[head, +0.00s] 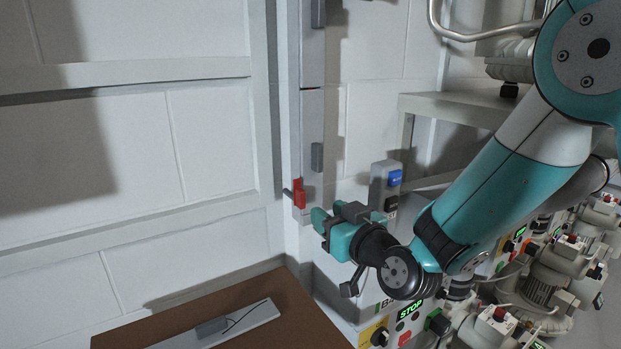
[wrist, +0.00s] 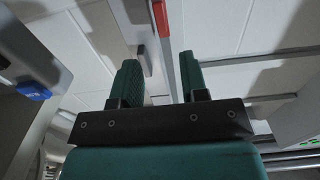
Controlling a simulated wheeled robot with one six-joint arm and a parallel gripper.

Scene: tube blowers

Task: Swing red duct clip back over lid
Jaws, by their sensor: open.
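The red duct clip (head: 299,194) sits near the lower end of the tall grey duct (head: 311,125) on the wall, with a short dark stub to its left. I cannot tell whether it lies over the lid or stands out to the side. It also shows at the top edge of the wrist view (wrist: 160,18), partly cut off. My teal gripper (head: 318,221) is just below and right of the clip, apart from it in the head view. In the wrist view its two fingers (wrist: 160,78) are spread with nothing gripped between them; the clip lies beyond their tips.
Grey latches (head: 317,157) sit along the duct. A grey box with a blue switch (head: 394,178) is right of my gripper. A brown board (head: 190,320) with a grey strip lies below left. Blowers and a control panel (head: 410,310) crowd the lower right. The wall at left is clear.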

